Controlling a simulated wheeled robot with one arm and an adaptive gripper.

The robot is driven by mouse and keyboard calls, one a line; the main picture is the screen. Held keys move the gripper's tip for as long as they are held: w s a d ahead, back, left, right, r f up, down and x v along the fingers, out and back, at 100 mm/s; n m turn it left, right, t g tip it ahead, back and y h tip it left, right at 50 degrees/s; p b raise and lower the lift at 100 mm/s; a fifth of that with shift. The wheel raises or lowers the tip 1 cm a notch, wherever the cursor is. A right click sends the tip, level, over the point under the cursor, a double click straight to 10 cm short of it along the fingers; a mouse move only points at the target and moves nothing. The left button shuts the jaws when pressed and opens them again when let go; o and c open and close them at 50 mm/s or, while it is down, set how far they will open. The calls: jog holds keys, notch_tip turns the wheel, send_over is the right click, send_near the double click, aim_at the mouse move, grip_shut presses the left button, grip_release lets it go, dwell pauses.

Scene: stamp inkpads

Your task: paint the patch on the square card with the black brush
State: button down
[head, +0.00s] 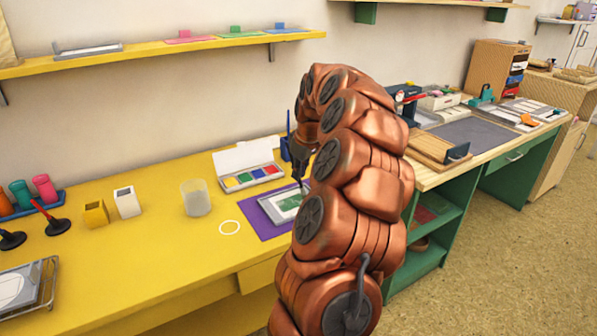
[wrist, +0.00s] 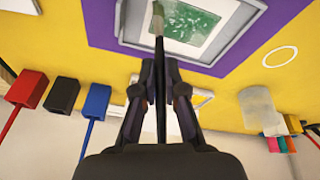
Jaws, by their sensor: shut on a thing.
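My gripper (head: 299,172) is shut on the dark handle of the black brush (wrist: 160,100), which also shows as a thin tip in the head view. In the wrist view my gripper (wrist: 159,68) points the brush at the card. The card (wrist: 228,10) is white with a green patch (wrist: 188,18) that has pale, uneven areas. It lies in a grey frame on a purple mat (head: 262,225). The brush tip overlaps the patch in the wrist view; I cannot tell whether it touches. My arm partly hides the card (head: 278,200) in the head view.
An open paint box (head: 228,161) stands behind the mat. A clear cup (head: 196,197) and a white ring (head: 229,228) are left of it. Red (wrist: 27,89), black (wrist: 62,94) and blue (wrist: 97,101) holders stand nearby; no brush shows in the black one.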

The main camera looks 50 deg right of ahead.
jog(key=shift+w+a, duration=0.2)
jog(key=shift+a, duration=0.35)
jog(key=shift+a, duration=0.1)
jog(key=shift+w+a, duration=0.2)
jog(key=shift+a, duration=0.2)
jog(key=shift+s+d, duration=0.2)
jog(key=shift+d, duration=0.4)
jog(key=shift+d, duration=0.1)
jog(key=shift+s+d, duration=0.2)
jog(key=shift+d, duration=0.25)
jog(key=shift+a, duration=0.1)
